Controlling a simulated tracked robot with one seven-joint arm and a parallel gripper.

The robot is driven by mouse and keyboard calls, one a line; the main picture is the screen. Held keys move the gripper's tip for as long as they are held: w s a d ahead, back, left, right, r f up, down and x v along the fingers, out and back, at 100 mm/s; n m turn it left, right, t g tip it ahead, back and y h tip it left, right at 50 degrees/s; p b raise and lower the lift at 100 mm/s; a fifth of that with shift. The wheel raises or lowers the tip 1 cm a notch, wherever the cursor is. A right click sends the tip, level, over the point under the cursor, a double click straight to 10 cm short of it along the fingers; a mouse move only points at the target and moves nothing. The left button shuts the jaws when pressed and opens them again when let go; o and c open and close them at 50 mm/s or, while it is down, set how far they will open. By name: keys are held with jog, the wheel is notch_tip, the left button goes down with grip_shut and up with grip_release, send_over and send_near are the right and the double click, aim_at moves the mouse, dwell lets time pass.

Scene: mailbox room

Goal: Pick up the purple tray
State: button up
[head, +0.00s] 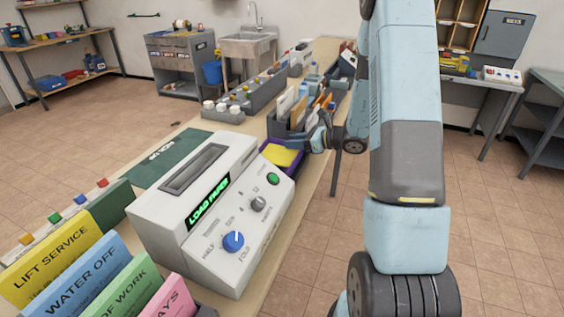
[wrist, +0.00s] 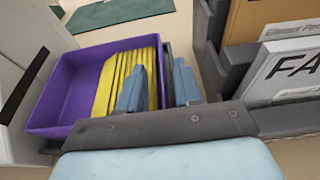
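The purple tray (wrist: 68,92) is open-topped and holds a stack of yellow sheets or folders (wrist: 120,75). In the head view the tray (head: 268,147) sits on the long bench behind the white machine, with the yellow contents on top. My gripper (wrist: 160,68) has its two blue fingers apart at the tray's right side. The left finger is over the yellow stack inside the tray. The right finger is outside, by the dark gap beside the wall. The tray's right rim is partly hidden; contact is unclear. In the head view my gripper (head: 310,143) is at the tray's right end.
The white load-paper machine (head: 212,205) stands close to the tray on the near side. A dark sorter (head: 292,118) with envelopes and folders stands close on the far side; its grey dividers (wrist: 212,70) are right of my fingers. Coloured signs fill the near bench end.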

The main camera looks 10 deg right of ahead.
jog(key=shift+x, duration=0.9)
grip_shut()
